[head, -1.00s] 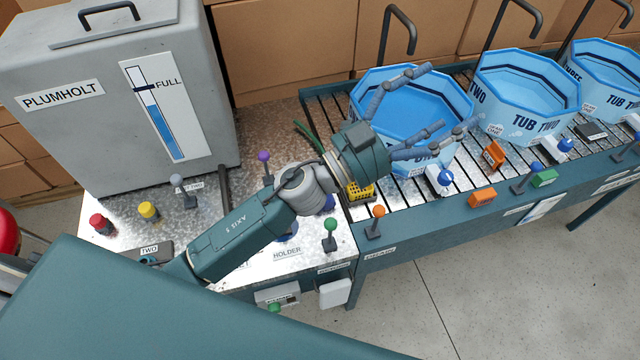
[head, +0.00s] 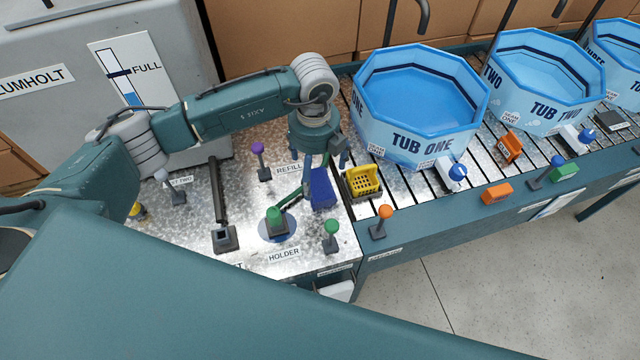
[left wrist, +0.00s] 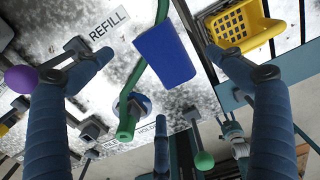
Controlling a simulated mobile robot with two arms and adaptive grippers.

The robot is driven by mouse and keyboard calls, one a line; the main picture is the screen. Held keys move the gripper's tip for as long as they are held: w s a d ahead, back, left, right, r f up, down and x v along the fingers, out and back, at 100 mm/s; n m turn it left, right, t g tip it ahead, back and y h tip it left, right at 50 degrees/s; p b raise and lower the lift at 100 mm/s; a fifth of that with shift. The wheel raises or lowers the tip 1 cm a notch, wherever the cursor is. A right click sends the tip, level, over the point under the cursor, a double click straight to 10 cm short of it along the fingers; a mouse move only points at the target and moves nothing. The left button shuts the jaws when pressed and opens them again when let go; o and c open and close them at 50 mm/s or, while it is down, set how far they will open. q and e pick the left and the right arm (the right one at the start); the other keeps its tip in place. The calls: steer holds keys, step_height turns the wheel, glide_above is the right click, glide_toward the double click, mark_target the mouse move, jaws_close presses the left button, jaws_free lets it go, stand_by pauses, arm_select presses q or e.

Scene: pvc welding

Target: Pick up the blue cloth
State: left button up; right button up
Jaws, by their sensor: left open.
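My left gripper (head: 319,172) points down over the cloth, open and empty. Its fingers stand on either side of the cloth in the left wrist view (left wrist: 160,75), and I cannot tell whether any touches it.
A green-handled tool (head: 276,214) stands in the holder close to the cloth. A yellow basket (head: 363,181) is to its right. Knobbed levers, purple (head: 258,148), green (head: 330,228) and orange (head: 385,213), rise nearby. Tub one (head: 420,100) stands on the rollers behind.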

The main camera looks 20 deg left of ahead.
mark_target(315, 185)
arm_select(q)
steer(key=shift+f, duration=0.75)
steer(key=shift+f+p, duration=0.35)
steer(key=shift+p, duration=0.1)
step_height(315, 185, down, 4)
steer(key=shift+r+p, duration=0.2)
steer(key=shift+p, duration=0.6)
steer(key=shift+f, duration=0.5)
steer(key=shift+c, duration=0.2)
steer(key=c, duration=1.2)
